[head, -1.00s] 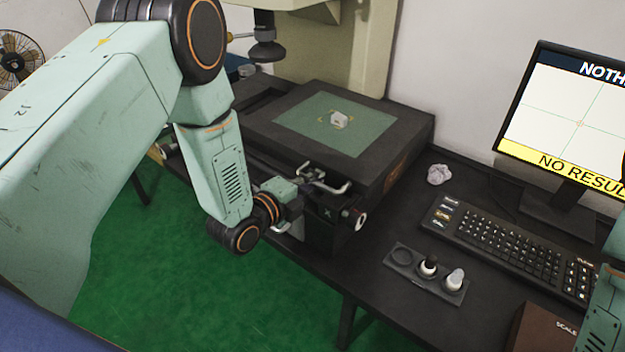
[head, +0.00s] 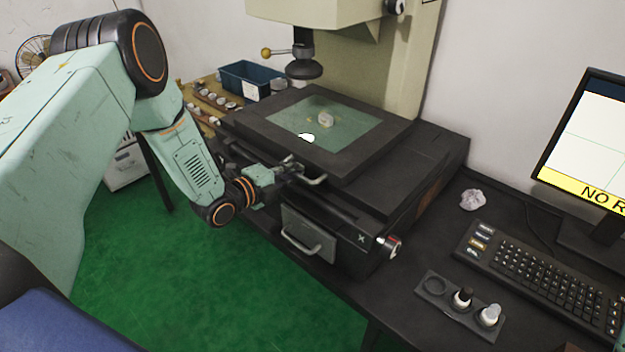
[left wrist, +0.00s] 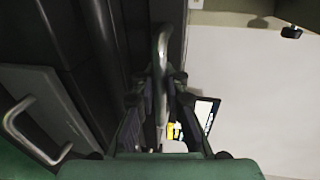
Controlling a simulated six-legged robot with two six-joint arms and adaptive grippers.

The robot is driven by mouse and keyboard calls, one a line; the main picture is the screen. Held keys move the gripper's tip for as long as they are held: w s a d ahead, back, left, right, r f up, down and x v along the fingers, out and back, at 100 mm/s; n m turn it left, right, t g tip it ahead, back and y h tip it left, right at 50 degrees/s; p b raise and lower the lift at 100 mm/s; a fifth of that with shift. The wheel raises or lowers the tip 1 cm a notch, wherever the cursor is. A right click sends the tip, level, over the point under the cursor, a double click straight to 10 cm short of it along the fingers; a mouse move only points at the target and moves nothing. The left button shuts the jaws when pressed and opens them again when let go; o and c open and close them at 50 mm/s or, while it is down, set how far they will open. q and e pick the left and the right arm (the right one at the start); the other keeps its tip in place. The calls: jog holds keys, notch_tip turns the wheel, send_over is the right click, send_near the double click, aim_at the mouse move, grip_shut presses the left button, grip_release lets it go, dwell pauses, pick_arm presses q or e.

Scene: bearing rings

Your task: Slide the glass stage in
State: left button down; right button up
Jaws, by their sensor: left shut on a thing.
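The glass stage (head: 355,135) is a greenish pane in a dark frame (head: 374,158), on the machine's bed. It sits under the lens (head: 304,68), off toward the front left. A small pale ring (head: 326,119) lies on the glass. My left gripper (head: 296,172) is at the stage's front edge, shut on the metal handle (head: 314,181). In the left wrist view the handle (left wrist: 162,55) runs between the two fingers (left wrist: 160,105).
A knob (head: 388,245) and a drawer handle (head: 300,244) are on the machine's front, below the stage. A blue bin (head: 250,80) and a tray of small parts (head: 208,97) stand behind left. A keyboard (head: 545,272), a joystick panel (head: 460,303) and crumpled paper (head: 473,200) are on the right.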

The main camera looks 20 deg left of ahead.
pick_arm(q)
jog(key=a, duration=0.2)
jog(key=w+a, duration=0.1)
jog(key=a, duration=0.1)
jog(key=w+a, duration=0.1)
jog(key=a, duration=0.1)
jog(key=shift+a+f, duration=0.2)
jog(key=shift+a, duration=0.15)
jog(key=shift+w+a+r, duration=0.15)
jog(key=shift+w+a, duration=0.15)
jog(key=shift+a, duration=0.2)
jog(key=c, duration=1.4)
grip_release()
jog(key=shift+a, duration=0.1)
jog(key=shift+r, duration=0.1)
jog(key=v, duration=1.1)
jog(key=shift+s, duration=0.45)
